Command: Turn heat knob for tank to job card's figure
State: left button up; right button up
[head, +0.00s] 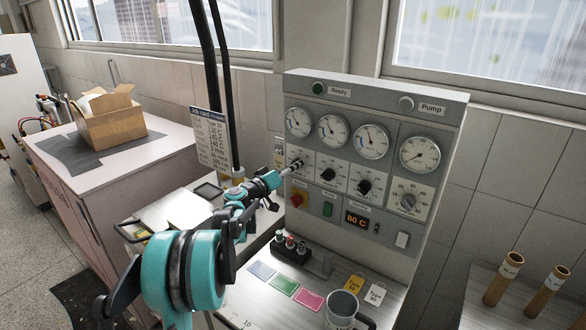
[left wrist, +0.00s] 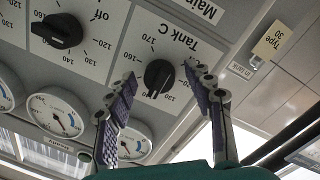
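The job card (head: 212,140) hangs left of the control panel (head: 375,88); its lines show several temperatures in C, too small to read surely. In the left wrist view, upside down, a black knob (left wrist: 158,77) sits on a white plate marked "Tank C" (left wrist: 186,43). Its white mark points towards the bottom of that picture, near 130; the exact figure is unclear. My left gripper (head: 295,166) is at the leftmost knob plate. In the left wrist view its open fingers (left wrist: 160,80) stand on either side of the Tank C knob, with visible gaps. My right gripper is not in view.
Other knobs (head: 364,187) sit close to the right, with gauges (head: 333,129) above. A metal cup (head: 341,309) and coloured cards (head: 284,286) stand on the bench.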

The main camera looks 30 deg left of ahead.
pick_arm(q)
jog(key=c, duration=1.1)
jog(key=shift+n, duration=0.3)
jog(key=n, duration=0.4)
jog(key=shift+n+t+y, duration=0.3)
jog(key=shift+n, duration=1.8)
jog(key=o, duration=1.1)
jog(key=shift+o, duration=0.2)
